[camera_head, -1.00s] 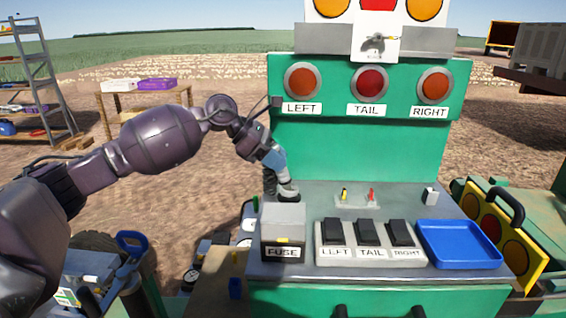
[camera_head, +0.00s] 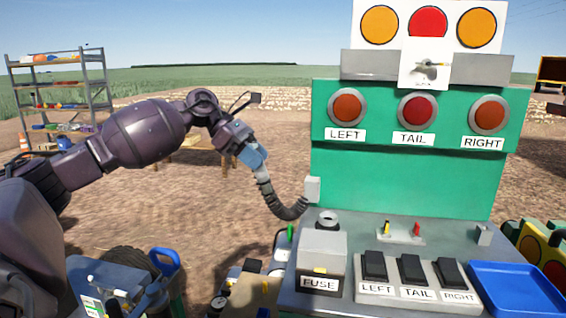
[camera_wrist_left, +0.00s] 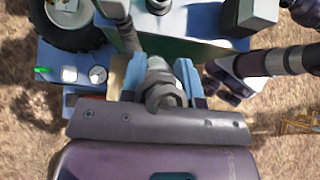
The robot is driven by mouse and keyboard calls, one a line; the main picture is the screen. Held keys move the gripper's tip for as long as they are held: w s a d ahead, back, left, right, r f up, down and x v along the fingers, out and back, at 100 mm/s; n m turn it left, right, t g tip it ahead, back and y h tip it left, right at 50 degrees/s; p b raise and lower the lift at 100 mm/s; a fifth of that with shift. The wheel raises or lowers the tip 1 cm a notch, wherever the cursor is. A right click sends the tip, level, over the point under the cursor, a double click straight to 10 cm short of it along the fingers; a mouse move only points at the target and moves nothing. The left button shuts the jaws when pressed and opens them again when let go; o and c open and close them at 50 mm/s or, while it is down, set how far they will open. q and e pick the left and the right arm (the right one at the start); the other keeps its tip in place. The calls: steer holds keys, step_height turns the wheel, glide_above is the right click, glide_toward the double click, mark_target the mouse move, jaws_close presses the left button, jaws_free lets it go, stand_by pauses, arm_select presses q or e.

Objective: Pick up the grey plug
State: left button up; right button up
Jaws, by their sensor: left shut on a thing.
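My left gripper (camera_head: 257,165) is shut on the grey plug (camera_head: 264,182) and holds it in the air left of the console. The plug also shows between the blue fingers in the left wrist view (camera_wrist_left: 163,84). A dark ribbed cable (camera_head: 285,209) curves from the plug toward a pale block (camera_head: 313,189) at the console's left edge. A round socket (camera_head: 327,219) stands uncovered on the console top behind the fuse box. My right gripper is not in the head view. A purple arm part at the right of the wrist view may be mine.
The fuse box (camera_head: 323,255), a switch panel (camera_head: 412,279) and a blue tray (camera_head: 515,290) line the console front. A green backboard (camera_head: 410,172) with lamps rises behind. A shelf rack (camera_head: 58,95) stands far left. Open air surrounds the plug.

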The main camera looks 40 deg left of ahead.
arm_select(q)
steer(key=s+a+r+g+y+b, duration=0.1)
steer(key=s+a+r+y, duration=0.1)
steer(key=a, duration=0.5)
steer(key=shift+s+a+g+y, duration=0.35)
steer(key=shift+s+y, duration=0.15)
steer(key=shift+s, duration=0.35)
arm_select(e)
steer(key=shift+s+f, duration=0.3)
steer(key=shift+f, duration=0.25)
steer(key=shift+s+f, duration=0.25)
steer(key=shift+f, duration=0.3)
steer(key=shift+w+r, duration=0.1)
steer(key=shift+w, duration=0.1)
